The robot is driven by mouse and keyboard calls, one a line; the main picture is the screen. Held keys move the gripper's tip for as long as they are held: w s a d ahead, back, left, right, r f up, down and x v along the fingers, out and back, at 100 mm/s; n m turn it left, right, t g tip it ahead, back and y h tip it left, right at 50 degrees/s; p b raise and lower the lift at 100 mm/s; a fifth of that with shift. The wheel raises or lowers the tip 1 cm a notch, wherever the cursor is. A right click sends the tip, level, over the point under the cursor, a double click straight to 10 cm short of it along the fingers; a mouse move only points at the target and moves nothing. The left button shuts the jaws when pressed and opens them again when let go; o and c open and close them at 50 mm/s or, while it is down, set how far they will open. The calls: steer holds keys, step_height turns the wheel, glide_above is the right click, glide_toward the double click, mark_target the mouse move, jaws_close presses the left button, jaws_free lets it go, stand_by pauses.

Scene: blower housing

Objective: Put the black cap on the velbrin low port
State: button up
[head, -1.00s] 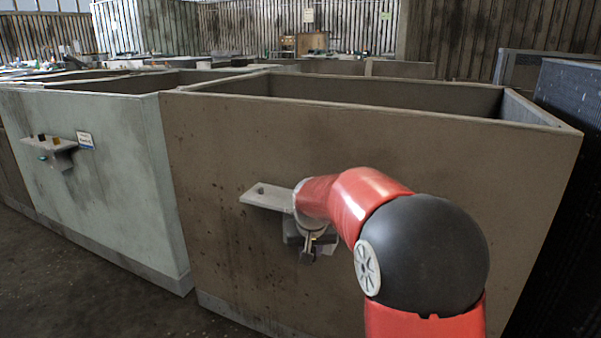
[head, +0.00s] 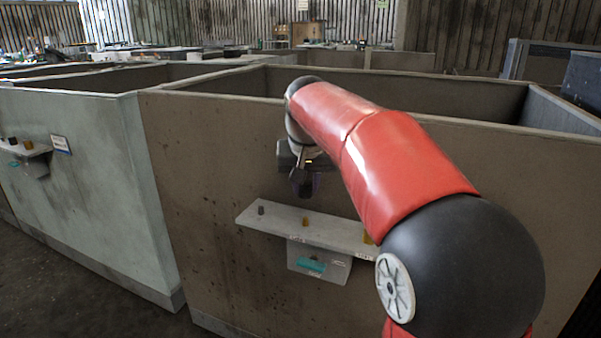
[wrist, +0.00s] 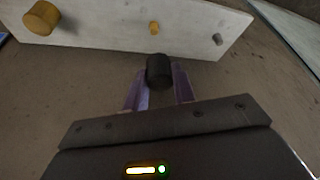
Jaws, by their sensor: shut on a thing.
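The black cap (wrist: 158,70) is held between the two purple-grey fingers of my gripper (wrist: 158,88) in the wrist view. In the head view my gripper (head: 302,178) points down above the shelf, with a dark shape at its tip. A pale shelf (head: 276,218) on the brown housing carries a grey stub (head: 261,210), a small yellow stub (head: 305,221) and a larger yellow stub (head: 367,239), partly behind my arm. The wrist view shows the same stubs, apart from the cap. Labels on the shelf front are too small to read, so I cannot tell which port is velbrin low.
A box with a teal patch (head: 311,265) hangs under the shelf. The brown housing wall (head: 200,200) rises behind it to an open top. A pale green housing (head: 90,180) with a similar shelf (head: 28,150) and a small sign stands at left.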

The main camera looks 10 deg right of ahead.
mark_target(305, 219)
steer(key=shift+s+f+b, duration=0.1)
steer(key=shift+f+b, duration=0.4)
steer(key=shift+f, duration=0.7)
step_height(305, 219, down, 2)
steer(key=shift+b, duration=0.95)
steer(key=shift+r, duration=0.1)
steer(key=shift+s, duration=0.15)
steer(key=shift+f+b, duration=0.85)
steer(key=shift+f, duration=0.65)
steer(key=o, duration=1)
steer(key=p+v, duration=0.1)
steer(key=v, duration=0.6)
steer(key=shift+s+a+r, duration=0.1)
steer(key=shift+s+r, duration=0.05)
steer(key=shift+r, duration=0.2)
